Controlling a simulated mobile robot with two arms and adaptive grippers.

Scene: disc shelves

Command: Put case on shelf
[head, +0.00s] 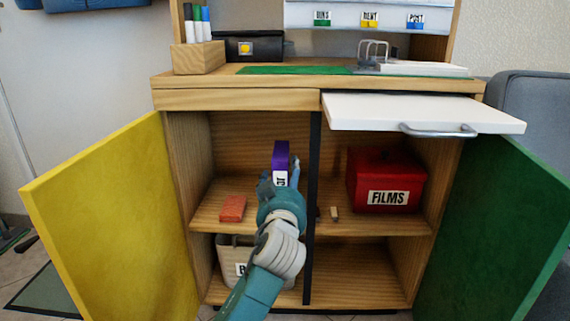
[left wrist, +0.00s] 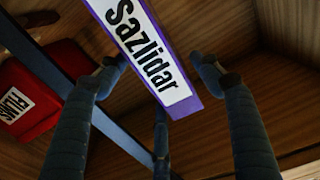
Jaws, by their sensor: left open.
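A purple case (head: 281,152) with a white label stands upright in the left upper compartment of the cabinet. In the left wrist view the case (left wrist: 193,104) shows its label "Sazlidar". My left gripper (head: 279,183) reaches into that compartment at the case. Its open fingers (left wrist: 155,70) lie on either side of the case's lower end in the left wrist view, with gaps visible; I cannot tell whether any finger touches it. The middle shelf (head: 260,216) carries the items in both upper compartments. My arm hides part of the shelf and the case's lower end.
A red box "FILMS" (head: 387,182) stands right of the black divider (head: 313,200). A small red block (head: 232,208) lies left of my gripper. A bin (head: 228,255) is below. The yellow door (head: 112,220), green door (head: 500,215) and white drawer (head: 420,112) are open.

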